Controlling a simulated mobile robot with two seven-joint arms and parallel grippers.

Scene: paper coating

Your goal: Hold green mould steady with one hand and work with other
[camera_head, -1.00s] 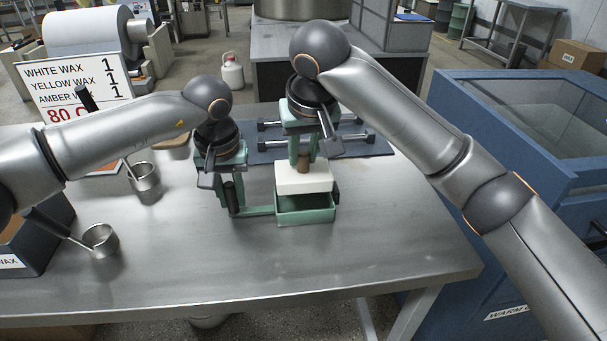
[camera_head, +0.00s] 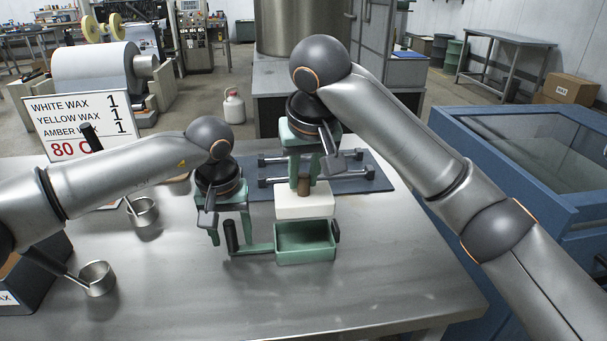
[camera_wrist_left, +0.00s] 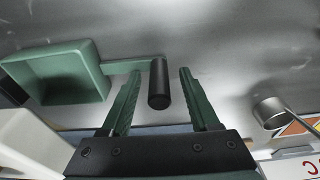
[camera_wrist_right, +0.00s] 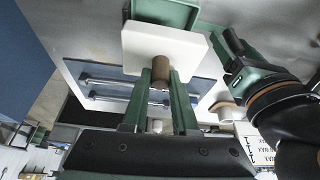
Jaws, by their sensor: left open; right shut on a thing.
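The green mould (camera_head: 305,256) is an open rectangular tray on the metal table, with an arm to the left ending in an upright black handle (camera_head: 232,238). Its visible inside is plain green. My left gripper (camera_head: 228,230) is open at the handle; in the left wrist view the handle (camera_wrist_left: 159,85) stands between the fingers, with gaps on both sides. My right gripper (camera_head: 304,180) is shut on the brown grip (camera_wrist_right: 160,70) of a white block (camera_head: 303,206). The block appears just behind the mould's rear edge and hides part of it; its exact height is unclear.
A dark blue mat (camera_head: 350,170) with metal bars lies behind. Two metal ladles, one nearer (camera_head: 97,279) and one farther (camera_head: 143,212), are at left, with a sign (camera_head: 85,122) behind. The front right of the table (camera_head: 400,275) is clear.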

